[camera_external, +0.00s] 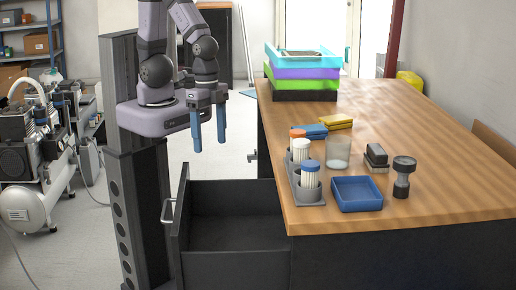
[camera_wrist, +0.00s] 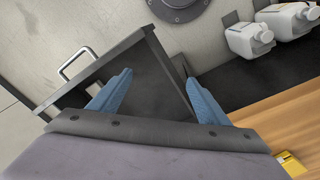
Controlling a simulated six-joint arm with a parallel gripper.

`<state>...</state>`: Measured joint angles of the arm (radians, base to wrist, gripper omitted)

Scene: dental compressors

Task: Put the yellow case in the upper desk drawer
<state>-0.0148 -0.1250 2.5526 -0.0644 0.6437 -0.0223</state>
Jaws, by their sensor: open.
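The yellow case (camera_external: 336,121) lies flat on the wooden desk, beside a blue case. A yellow corner at the lower right of the wrist view (camera_wrist: 289,163) looks like the same case. The upper desk drawer (camera_external: 235,268) is pulled out to the left of the desk, and its visible inside looks empty. Its handle shows in the wrist view (camera_wrist: 78,62). My gripper (camera_external: 208,130) is open and empty, with blue fingers pointing down, above the drawer and left of the desk. In the wrist view my gripper (camera_wrist: 158,82) has the drawer between and beyond its fingers.
On the desk (camera_external: 440,130) are a blue case (camera_external: 310,131), a grey holder with bottles (camera_external: 305,190), a glass (camera_external: 338,152), a blue tray (camera_external: 357,194), a brush (camera_external: 376,157) and a dark stand (camera_external: 403,176). Stacked coloured trays (camera_external: 302,73) stand at the back. The desk's right side is clear.

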